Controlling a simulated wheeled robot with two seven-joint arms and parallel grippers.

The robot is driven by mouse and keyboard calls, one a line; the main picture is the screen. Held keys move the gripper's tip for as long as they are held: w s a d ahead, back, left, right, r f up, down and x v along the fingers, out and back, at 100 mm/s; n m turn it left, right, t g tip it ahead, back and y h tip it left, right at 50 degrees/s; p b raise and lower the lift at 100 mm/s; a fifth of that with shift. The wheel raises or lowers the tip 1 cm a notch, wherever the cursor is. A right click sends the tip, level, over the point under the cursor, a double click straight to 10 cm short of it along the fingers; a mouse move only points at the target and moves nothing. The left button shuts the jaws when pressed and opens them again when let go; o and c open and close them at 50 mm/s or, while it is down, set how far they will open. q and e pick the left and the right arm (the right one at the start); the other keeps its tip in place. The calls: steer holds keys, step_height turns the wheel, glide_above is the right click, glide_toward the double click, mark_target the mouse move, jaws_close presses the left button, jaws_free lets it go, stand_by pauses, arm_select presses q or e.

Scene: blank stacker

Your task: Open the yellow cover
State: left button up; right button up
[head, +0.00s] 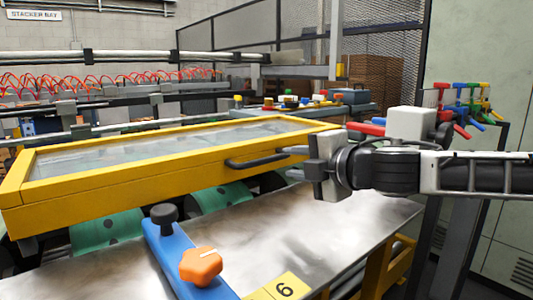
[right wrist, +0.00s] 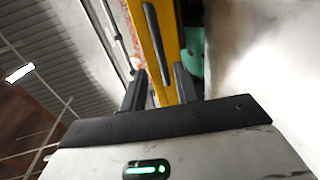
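The yellow cover (head: 110,186) is a long yellow frame around a clear panel, lying low and nearly flat over green rollers in the head view. A black bar handle (head: 250,162) sits on its front side near the right end. My right gripper (head: 298,163) is at the handle's right end. In the right wrist view its two fingers (right wrist: 160,70) are apart, with the handle (right wrist: 152,35) and the yellow frame (right wrist: 143,25) showing between and beyond them. I cannot tell whether the fingers touch the handle. My left gripper is not in view.
A metal table (head: 310,225) lies below the cover. On it a blue bar (head: 175,255) carries a black knob (head: 164,214) and an orange knob (head: 200,265). Coloured clamps (head: 460,100) stand at the right.

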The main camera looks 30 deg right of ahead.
mark_target(269, 160)
steer(key=p+x, duration=0.5)
steer(key=x, duration=0.3)
steer(key=shift+w+d, duration=0.1)
steer(key=shift+w, duration=0.25)
steer(key=shift+w+f, duration=0.15)
steer(key=shift+w, duration=0.2)
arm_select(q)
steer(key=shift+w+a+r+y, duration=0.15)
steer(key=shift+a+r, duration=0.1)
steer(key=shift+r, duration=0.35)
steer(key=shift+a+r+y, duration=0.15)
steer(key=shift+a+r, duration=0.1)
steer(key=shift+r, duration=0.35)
arm_select(e)
jaws_close()
